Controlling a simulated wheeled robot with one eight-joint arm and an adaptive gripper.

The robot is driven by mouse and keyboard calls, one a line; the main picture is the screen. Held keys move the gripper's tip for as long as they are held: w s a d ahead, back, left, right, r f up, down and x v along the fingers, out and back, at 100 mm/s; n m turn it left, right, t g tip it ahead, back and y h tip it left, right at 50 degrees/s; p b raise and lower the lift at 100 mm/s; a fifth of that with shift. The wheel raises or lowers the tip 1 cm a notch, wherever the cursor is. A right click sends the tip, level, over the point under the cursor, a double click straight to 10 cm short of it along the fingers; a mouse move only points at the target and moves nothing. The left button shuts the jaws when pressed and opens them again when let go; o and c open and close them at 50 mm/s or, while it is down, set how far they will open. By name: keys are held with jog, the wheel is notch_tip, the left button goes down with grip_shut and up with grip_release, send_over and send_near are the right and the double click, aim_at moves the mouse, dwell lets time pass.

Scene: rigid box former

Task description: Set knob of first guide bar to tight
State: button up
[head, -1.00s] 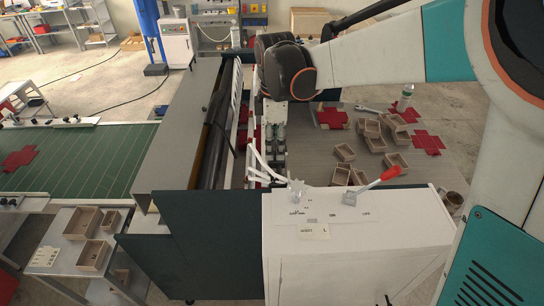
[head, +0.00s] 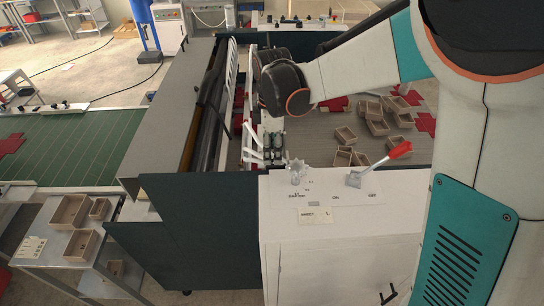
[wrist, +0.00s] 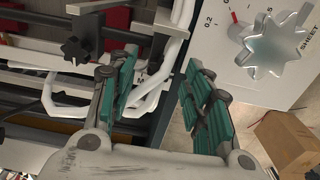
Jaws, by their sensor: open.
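My gripper (wrist: 158,68) is open and empty in the wrist view, its two teal-padded fingers apart. A black star-shaped knob (wrist: 76,50) sits on a dark bar to the left of the fingers, apart from them. It looks like a guide bar knob; whether it is tight or loose cannot be told. White curved guide tubes (wrist: 155,85) run behind and between the fingers. In the head view my gripper (head: 268,145) hangs beside the white guides, near the back left corner of the white cabinet (head: 320,238). The black knob cannot be made out there.
A silver star knob (wrist: 277,42) with a printed scale is on the cabinet top, right of the fingers. A red-handled lever (head: 398,150) stands on the same top. Several small boxes (head: 378,127) lie on the grey bed behind. A dark green side panel (head: 195,230) stands left.

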jog(key=shift+s+f, duration=0.1)
jog(key=shift+f, duration=0.5)
jog(key=c, duration=1.1)
jog(key=shift+o, duration=0.2)
jog(key=shift+m+b, duration=0.3)
jog(key=shift+b, duration=0.15)
jog(key=m+b, duration=0.2)
jog(key=m, duration=0.1)
jog(key=shift+f+m, duration=0.1)
jog(key=shift+m, duration=0.2)
jog(key=m+b, duration=0.2)
jog(key=m, duration=0.2)
jog(key=shift+m+b, duration=0.3)
jog(key=shift+b, duration=0.05)
jog(key=m+b, duration=0.1)
jog(key=m, duration=0.3)
jog(key=shift+b, duration=0.35)
jog(key=shift+m+b, duration=0.6)
jog(key=shift+m, duration=1.9)
